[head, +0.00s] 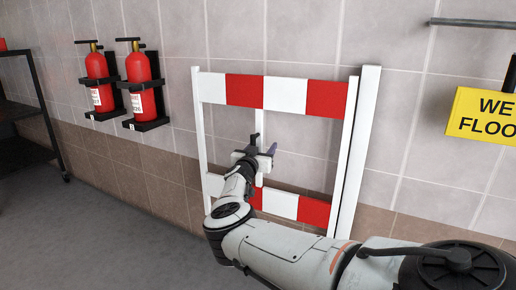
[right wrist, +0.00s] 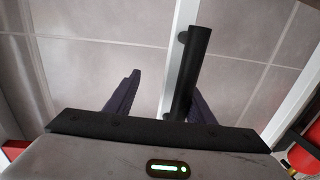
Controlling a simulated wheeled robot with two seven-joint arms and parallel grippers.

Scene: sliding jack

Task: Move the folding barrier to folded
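The folding barrier (head: 245,90) stands against the tiled wall in the head view, a white frame with red-and-white boards across its top and bottom and a thin white upright in the middle. My right gripper (head: 262,158) is in front of that upright, between the two boards. In the right wrist view its dark purple fingers (right wrist: 164,92) are apart. A black bar-shaped handle (right wrist: 194,65) rises between them, closer to the right finger, beside the white upright (right wrist: 180,50). Whether a finger touches the handle cannot be told. My left gripper is not in view.
Two red fire extinguishers (head: 101,84) (head: 140,88) hang on the wall left of the barrier. A yellow wet-floor sign (head: 486,115) is at the right, below a metal rail (head: 480,22). A dark rack (head: 42,105) stands at far left. The grey floor (head: 100,225) is clear.

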